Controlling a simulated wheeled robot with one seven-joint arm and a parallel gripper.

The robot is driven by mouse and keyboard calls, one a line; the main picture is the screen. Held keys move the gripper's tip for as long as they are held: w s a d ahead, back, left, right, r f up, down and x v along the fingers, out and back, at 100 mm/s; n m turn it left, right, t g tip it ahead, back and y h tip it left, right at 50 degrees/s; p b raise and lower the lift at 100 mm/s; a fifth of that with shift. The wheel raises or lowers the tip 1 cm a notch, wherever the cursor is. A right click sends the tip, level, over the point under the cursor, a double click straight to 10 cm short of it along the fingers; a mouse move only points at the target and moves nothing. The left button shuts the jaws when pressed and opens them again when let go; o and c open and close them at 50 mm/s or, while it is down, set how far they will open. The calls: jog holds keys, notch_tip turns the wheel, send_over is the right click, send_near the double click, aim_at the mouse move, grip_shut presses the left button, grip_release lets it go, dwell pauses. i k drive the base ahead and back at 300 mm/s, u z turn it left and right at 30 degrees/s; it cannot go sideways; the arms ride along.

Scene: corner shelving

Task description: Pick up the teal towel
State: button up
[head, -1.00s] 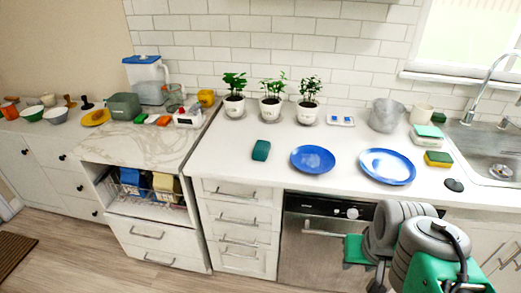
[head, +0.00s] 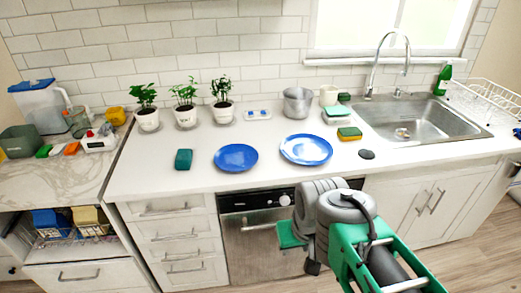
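A small dark teal folded piece (head: 183,159), which may be the towel, lies on the white counter left of two blue plates. A pale mint folded piece (head: 338,111) lies by the sink's left edge, behind a yellow and green sponge (head: 349,134). Both are well beyond my arm. My arm, green and grey, is folded in front of the dishwasher, low in the picture. A dark part below its grey joint may be my gripper (head: 312,267); its fingers cannot be made out. Nothing held can be seen.
Two blue plates (head: 236,157) (head: 306,149) lie mid-counter. Three potted plants (head: 186,117) and a grey pot (head: 297,103) stand behind. A sink (head: 415,118) is at right, with a dish rack (head: 485,98) beyond. The counter front (head: 150,180) left of the teal piece is clear.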

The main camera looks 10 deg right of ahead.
aim_at(183, 158)
jog(key=u, duration=0.05)
jog(key=i, duration=1.05)
jog(key=u, duration=2.65)
jog(key=i, duration=0.5)
